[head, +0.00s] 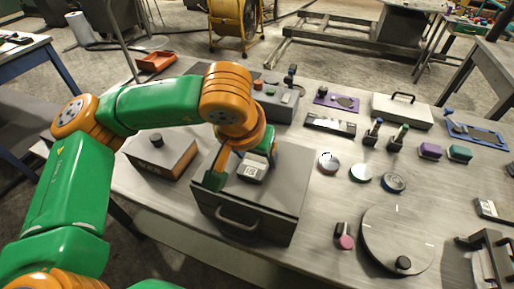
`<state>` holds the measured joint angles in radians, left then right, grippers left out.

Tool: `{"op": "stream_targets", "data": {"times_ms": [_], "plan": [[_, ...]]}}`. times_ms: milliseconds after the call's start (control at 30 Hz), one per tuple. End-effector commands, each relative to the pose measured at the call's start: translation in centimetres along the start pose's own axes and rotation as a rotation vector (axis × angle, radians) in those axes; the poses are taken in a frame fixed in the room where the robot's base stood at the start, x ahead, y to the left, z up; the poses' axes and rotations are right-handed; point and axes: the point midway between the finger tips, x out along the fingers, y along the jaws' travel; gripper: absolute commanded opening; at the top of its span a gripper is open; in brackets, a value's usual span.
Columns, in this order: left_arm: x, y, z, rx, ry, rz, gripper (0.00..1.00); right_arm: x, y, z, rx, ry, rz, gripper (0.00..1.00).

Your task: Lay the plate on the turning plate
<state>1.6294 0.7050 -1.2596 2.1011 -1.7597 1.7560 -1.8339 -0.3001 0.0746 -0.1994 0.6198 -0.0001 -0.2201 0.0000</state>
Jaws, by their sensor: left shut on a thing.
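My left gripper (243,176) is over the lid of a grey box with a front handle. Its jaws are shut on a small grey flat piece (254,167) with a black-and-white mark on its face. I take this piece to be the plate; its edges are partly hidden by the fingers. I cannot tell whether it touches the lid. The turning plate (392,236) is a large grey disc with white marks and a dark knob, at the front right of the bench. No piece lies on its middle. My right gripper is out of view.
The grey box (290,190) stands between me and the bench middle. A red-topped knob (345,241) and several round pucks (361,173) are beside the disc. A dark metal fixture (492,255) stands right of it. A knobbed box (165,155) is at left.

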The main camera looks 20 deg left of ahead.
Motion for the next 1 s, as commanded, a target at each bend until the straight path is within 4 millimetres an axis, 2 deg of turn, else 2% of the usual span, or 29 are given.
{"op": "stream_targets", "data": {"times_ms": [267, 300, 400, 633, 733, 767, 867, 1000], "plan": [[0.3, 0.0, 0.1, -0.001, 0.003, 0.000, 0.00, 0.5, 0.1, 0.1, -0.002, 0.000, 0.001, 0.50], [0.3, 0.0, 0.1, -0.001, 0.000, 0.000, 0.75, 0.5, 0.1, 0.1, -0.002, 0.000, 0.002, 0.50], [0.2, 0.0, 0.1, -0.001, 0.000, -0.001, 0.99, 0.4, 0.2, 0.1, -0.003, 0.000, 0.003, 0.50], [0.2, 0.0, 0.1, -0.001, 0.000, -0.001, 0.99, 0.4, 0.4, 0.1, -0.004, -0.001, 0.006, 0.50], [-0.4, 0.0, -0.2, -0.001, 0.000, 0.000, 0.99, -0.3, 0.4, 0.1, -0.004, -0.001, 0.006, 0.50], [-0.5, 0.0, -0.1, -0.001, 0.002, 0.000, 0.99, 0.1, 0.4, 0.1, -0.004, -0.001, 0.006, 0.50], [-2.4, 0.1, 0.0, -0.001, 0.005, 0.001, 0.99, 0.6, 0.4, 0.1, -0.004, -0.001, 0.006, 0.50], [-6.5, 0.1, -0.1, -0.001, 0.007, 0.001, 0.99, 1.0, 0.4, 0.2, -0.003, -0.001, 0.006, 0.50]]}}
